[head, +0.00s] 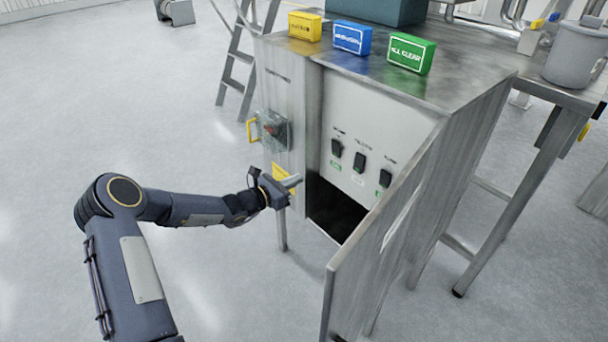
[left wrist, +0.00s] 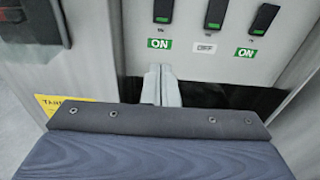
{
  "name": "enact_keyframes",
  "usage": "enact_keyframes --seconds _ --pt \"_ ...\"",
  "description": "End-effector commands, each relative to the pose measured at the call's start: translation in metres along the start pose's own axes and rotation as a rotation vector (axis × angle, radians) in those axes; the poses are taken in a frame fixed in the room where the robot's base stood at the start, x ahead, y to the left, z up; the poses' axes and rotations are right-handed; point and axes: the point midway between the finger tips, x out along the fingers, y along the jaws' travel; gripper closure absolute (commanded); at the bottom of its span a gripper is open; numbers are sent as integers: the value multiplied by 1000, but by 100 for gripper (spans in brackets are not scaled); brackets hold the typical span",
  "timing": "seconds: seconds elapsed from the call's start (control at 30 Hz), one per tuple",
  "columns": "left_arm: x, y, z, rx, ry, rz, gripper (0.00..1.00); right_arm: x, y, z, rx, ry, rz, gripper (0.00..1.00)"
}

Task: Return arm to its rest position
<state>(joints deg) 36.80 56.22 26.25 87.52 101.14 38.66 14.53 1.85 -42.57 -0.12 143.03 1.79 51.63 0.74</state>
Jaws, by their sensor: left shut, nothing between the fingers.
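My left arm reaches in from the left in the head view. Its left gripper (head: 291,181) is shut and empty, in front of the lower left part of the open control cabinet (head: 290,90). In the left wrist view the shut fingers of the left gripper (left wrist: 161,86) point at the lower edge of the switch panel (left wrist: 200,60). They are below the left black switch (left wrist: 163,8) and its green ON label. My right gripper is not in view.
The cabinet door (head: 385,235) stands open to the right of the gripper. Yellow (head: 305,27), blue (head: 352,38) and green (head: 411,54) boxes sit on the cabinet top. A red rotary switch with a yellow hasp (head: 268,130) is on the left front. Open floor lies left.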

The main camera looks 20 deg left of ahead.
Motion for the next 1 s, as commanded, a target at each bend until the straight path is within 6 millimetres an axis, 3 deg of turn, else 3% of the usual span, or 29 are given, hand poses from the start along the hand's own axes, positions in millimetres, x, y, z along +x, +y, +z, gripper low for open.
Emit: enact_keyframes --seconds 0.57,0.67,0.77,0.9,1.0 --pt "-4 -2 2 10 0 -5 100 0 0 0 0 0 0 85" --pt "-7 -13 24 86 4 -47 100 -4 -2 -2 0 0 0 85" --pt "-18 -42 68 269 14 -146 100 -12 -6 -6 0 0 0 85" --pt "-55 -104 133 638 48 -342 100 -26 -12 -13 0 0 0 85" --pt "-92 -144 166 899 79 -476 100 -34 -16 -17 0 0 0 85"
